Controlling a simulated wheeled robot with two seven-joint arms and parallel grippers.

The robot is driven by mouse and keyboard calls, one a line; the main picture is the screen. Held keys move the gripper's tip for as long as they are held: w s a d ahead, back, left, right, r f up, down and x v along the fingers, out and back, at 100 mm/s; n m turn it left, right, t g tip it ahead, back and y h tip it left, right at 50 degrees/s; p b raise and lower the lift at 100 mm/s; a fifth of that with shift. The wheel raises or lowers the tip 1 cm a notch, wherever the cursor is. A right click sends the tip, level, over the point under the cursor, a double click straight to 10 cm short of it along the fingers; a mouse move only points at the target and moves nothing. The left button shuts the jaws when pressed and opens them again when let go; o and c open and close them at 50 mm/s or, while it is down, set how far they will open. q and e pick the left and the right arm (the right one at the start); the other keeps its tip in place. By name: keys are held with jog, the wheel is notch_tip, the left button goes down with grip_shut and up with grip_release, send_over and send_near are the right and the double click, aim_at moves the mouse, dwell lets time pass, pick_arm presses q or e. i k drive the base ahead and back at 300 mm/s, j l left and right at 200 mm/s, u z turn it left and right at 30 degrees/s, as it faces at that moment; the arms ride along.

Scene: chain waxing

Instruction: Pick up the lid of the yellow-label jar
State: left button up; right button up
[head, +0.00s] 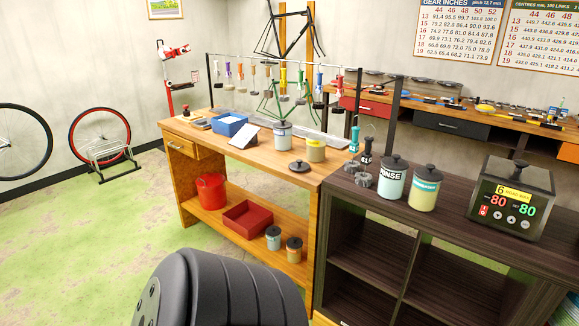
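A jar with a yellow band (316,150) stands upright near the right end of the light wooden bench and shows no lid on top. A dark round lid with a knob (299,166) lies on the bench just in front of it. A pale jar with a dark lid (283,136) stands to its left. On the dark cabinet, a yellowish jar with a blue label (424,190) wears a dark lid. Neither of my grippers is in view; only a dark part of my own body shows at the bottom.
A jar marked RINSE (391,182) and a heater with a red and green display (512,198) stand on the dark cabinet (350,190). The green floor in front is clear.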

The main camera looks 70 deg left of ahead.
aim_at(299, 165)
jog(key=u, duration=2.2)
jog(key=i+l, duration=0.2)
jog(key=i, duration=0.15)
jog(key=i+l+u, duration=0.15)
jog(key=i, duration=0.25)
